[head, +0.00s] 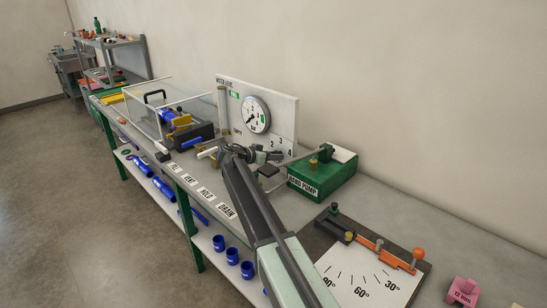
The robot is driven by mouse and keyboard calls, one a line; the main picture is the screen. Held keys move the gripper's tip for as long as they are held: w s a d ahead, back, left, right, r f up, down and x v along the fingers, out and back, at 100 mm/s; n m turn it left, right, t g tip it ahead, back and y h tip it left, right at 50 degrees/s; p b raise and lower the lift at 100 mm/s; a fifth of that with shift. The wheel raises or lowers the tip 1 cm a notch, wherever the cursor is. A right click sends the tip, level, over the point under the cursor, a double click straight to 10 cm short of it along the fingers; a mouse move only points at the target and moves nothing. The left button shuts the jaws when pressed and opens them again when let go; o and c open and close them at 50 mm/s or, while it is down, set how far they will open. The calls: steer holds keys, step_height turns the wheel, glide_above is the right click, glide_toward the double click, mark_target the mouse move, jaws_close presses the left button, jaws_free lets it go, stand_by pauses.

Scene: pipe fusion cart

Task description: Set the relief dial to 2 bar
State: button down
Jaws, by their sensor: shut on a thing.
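A white upright panel (286,118) stands at the back of the bench. A round pressure gauge (255,115) is on it, with a dark needle too small to read surely. The relief dial's printed scale shows 2, 3 and 4 (282,143) at the panel's lower right. My gripper (273,156) is at the panel just under these numbers, shut on what appears to be the dial's knob. The wrist and jaws hide the knob, its pointer and the lower scale marks, so I cannot tell its setting.
A green hand pump (323,178) stands close right of my gripper. A clear-walled case with a blue and yellow clamp (180,122) is at left. An angle board (362,276) lies nearer, at right.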

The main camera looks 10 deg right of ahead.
steer(key=shift+a+f+n+g+h+b, duration=0.1)
steer(key=shift+n+g+h+b, duration=0.45)
steer(key=shift+n, duration=0.85)
steer(key=c, duration=0.9)
jaws_free()
steer(key=shift+c, duration=0.2)
steer(key=p+v, duration=0.2)
steer(key=v, duration=0.5)
steer(key=shift+a+p, duration=0.3)
steer(key=shift+a, duration=0.05)
